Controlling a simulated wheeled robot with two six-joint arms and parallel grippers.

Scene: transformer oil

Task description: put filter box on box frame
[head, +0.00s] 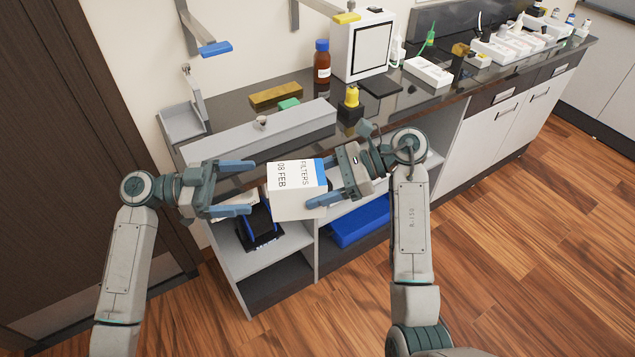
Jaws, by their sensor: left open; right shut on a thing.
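The filter box (290,188) is white with a blue band and the words "FILTERS 08 FEB". My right gripper (320,182) is shut on it from the right and holds it in front of the counter's front edge, over the open shelves. My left gripper (248,187) is open and empty, just left of the box, its fingers pointing at it. I cannot tell for sure which thing is the box frame. A grey open-fronted holder (181,118) stands at the counter's left end, and a long grey block (225,142) lies along the front edge.
On the dark counter are a brown bottle (322,64), a yellow-topped bottle (351,98), a brass-coloured block (276,95) and a white framed unit (370,48). A blue bin (358,222) and a dark blue object (259,231) sit on the shelves below. The wooden floor is clear at right.

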